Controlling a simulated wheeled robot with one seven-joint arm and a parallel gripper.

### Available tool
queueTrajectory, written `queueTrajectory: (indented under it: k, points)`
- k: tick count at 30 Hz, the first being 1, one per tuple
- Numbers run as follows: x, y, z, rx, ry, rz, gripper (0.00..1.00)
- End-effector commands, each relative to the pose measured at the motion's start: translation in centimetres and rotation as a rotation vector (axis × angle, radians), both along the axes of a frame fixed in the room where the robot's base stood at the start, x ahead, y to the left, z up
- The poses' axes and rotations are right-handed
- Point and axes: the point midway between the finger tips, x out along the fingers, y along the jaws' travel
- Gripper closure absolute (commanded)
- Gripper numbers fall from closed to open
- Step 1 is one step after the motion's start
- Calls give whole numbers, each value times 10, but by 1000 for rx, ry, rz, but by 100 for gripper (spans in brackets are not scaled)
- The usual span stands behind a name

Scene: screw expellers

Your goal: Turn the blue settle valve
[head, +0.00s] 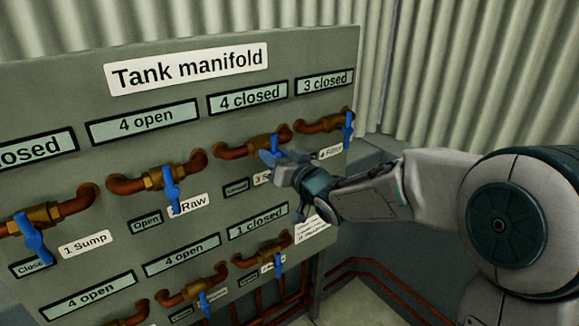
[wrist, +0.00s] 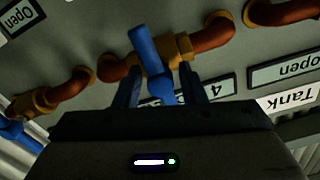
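The third valve in the upper row has a blue handle (head: 275,144) on a brass body below a "4 closed" sign (head: 248,96). Its name label (head: 262,179) is mostly hidden by my gripper; only "3 S" can be read. My gripper (head: 273,163) is at this valve and covers the lower part of the handle. In the wrist view, which is upside down, the blue handle (wrist: 146,48) stands between the two dark fingers of my gripper (wrist: 162,75). The fingers look apart, with a gap beside the handle.
Other blue-handled valves are close by: Raw (head: 171,188) to the left, Sump (head: 33,239) further left, and Filter (head: 348,128) to the right. A lower row has more handles, one (head: 278,264) just below my gripper. The corrugated wall (head: 470,70) is behind.

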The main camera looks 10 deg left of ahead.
Motion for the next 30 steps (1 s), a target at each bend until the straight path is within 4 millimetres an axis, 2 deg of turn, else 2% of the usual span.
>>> queueTrajectory:
  k: [18, 24, 30]
  points:
    - [-67, -79, -1, -1, -2, -2, 63]
    - [-82, -96, 0, 0, 0, -2, 63]
    - [-87, -100, 0, 1, 1, 1, 63]
